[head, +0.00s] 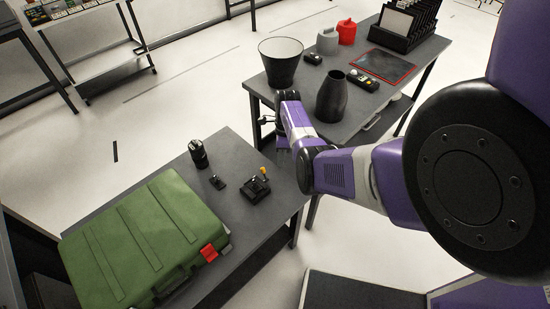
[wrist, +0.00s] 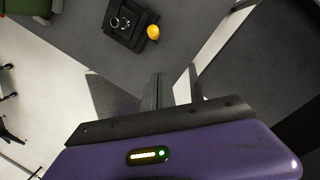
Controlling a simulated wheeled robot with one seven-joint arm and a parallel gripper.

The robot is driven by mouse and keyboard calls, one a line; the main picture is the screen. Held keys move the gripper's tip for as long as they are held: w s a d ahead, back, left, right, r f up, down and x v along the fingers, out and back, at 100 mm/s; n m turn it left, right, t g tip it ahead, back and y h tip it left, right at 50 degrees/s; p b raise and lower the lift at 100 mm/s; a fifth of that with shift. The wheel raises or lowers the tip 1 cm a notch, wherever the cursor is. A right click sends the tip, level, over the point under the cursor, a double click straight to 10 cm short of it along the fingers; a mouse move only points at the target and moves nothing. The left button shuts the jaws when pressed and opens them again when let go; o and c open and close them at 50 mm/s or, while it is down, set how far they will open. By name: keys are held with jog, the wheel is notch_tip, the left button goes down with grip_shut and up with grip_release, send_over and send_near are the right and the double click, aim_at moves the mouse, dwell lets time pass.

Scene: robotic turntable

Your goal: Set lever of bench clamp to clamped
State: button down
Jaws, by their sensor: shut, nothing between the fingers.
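The bench clamp, a small black device (head: 256,190), sits on the grey near table, close to its right edge. Its lever ends in an orange-yellow knob (head: 263,171). In the wrist view the clamp (wrist: 124,24) is at the top, with the yellow knob (wrist: 153,31) at its lower right. The lever's exact angle is too small to tell. My gripper (wrist: 158,76) is shut and empty. In the wrist view its fingertips point toward the table edge, below the clamp and apart from it.
A green case (head: 135,240) with a red tag fills the table's left side. A black cylinder (head: 198,153) and a small black item (head: 217,182) stand near the clamp. A second table behind carries a black bucket (head: 281,61), a dark vase (head: 332,96) and a red-edged mat (head: 381,66).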

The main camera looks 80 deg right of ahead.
notch_tip(320, 180, up, 9)
jog(key=w+d, duration=0.1)
jog(key=d, duration=0.1)
jog(key=shift+b, duration=0.35)
jog(key=shift+d, duration=0.1)
